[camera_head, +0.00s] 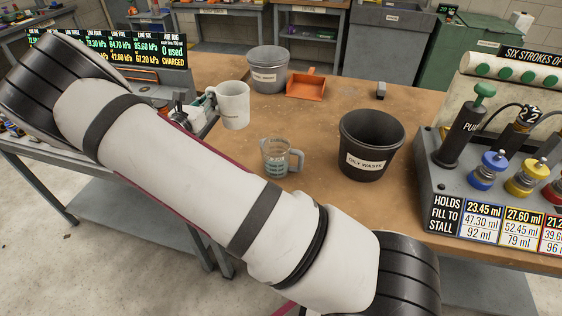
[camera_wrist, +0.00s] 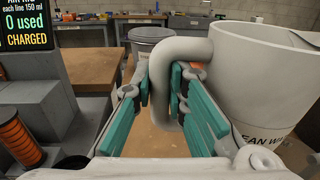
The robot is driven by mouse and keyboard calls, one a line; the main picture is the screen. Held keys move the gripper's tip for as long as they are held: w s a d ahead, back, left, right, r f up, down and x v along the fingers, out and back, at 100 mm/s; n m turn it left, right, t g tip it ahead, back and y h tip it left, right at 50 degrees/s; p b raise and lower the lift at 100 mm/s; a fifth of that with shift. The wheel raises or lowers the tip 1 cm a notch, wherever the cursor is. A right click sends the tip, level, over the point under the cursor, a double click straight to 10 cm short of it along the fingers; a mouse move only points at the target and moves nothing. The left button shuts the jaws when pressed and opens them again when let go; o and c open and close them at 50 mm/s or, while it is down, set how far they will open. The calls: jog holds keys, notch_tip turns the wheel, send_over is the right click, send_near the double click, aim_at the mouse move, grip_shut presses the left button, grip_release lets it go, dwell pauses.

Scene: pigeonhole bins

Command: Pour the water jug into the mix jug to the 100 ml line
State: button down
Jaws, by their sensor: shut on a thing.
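The water jug (camera_head: 234,104) is a white jug with lettering on its side, partly readable in the wrist view as clean water. My gripper (camera_head: 207,106) is shut on its handle; in the wrist view the teal fingers of my gripper (camera_wrist: 160,84) lie on both sides of the handle, and the jug (camera_wrist: 258,88) is at right. The jug looks about upright and raised above the bench. The mix jug (camera_head: 275,156) appears to be the clear measuring jug on the bench, right of and nearer than the water jug. Its lines and contents are too small to read.
A black oily waste bin (camera_head: 369,150) stands just right of the clear jug. A grey bucket (camera_head: 266,72) and an orange dustpan (camera_head: 306,87) are behind. A pump panel (camera_head: 490,185) fills the bench's right. My arm crosses the left foreground.

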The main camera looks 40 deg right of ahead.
jog(key=w+a+r+b, duration=0.2)
jog(key=w+a+r, duration=0.1)
jog(key=w+r, duration=0.1)
jog(key=shift+w+b, duration=0.4)
jog(key=shift+w, duration=0.1)
jog(key=shift+s+a+f, duration=0.1)
dwell(0.3)
jog(key=s+a+f+n+t+y, duration=0.2)
jog(key=s+f+t+y, duration=0.1)
jog(key=s+f, duration=0.3)
jog(key=s+a+f+n+t+y, duration=0.3)
jog(key=s+f, duration=0.4)
jog(key=s, duration=0.2)
jog(key=shift+a+n+y, duration=0.2)
jog(key=shift+n+y, duration=0.1)
jog(key=c, duration=2.3)
grip_release()
